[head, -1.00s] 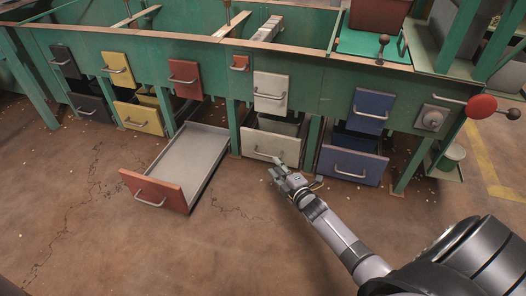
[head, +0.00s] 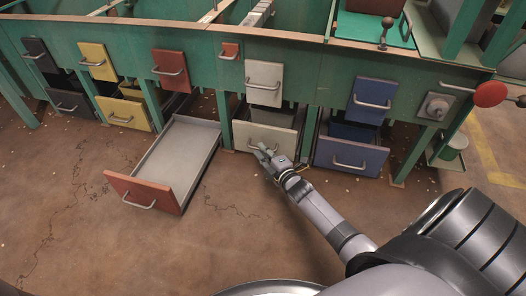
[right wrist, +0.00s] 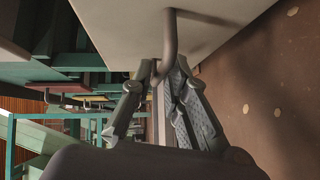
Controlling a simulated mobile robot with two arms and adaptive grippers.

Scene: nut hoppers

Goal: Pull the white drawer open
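The white drawer (head: 250,134) is in the lower row of the green bench. Its front stands a little out, with a dark gap above it. In the right wrist view its pale front (right wrist: 225,12) fills the top, with the grey bar handle (right wrist: 170,35) hanging from it. My right gripper (head: 264,154) is at this handle. In the right wrist view my right gripper (right wrist: 165,68) has its two fingers leaning in close on either side of the bar, apparently shut on it. The far side of the contact is hidden. My left gripper is not in view.
A red-fronted drawer (head: 142,191) stands pulled far out at the left. A blue drawer (head: 349,156) is just right of the white one. A white upper panel (head: 264,72) with a handle sits above. The brown floor (head: 240,230) in front is clear.

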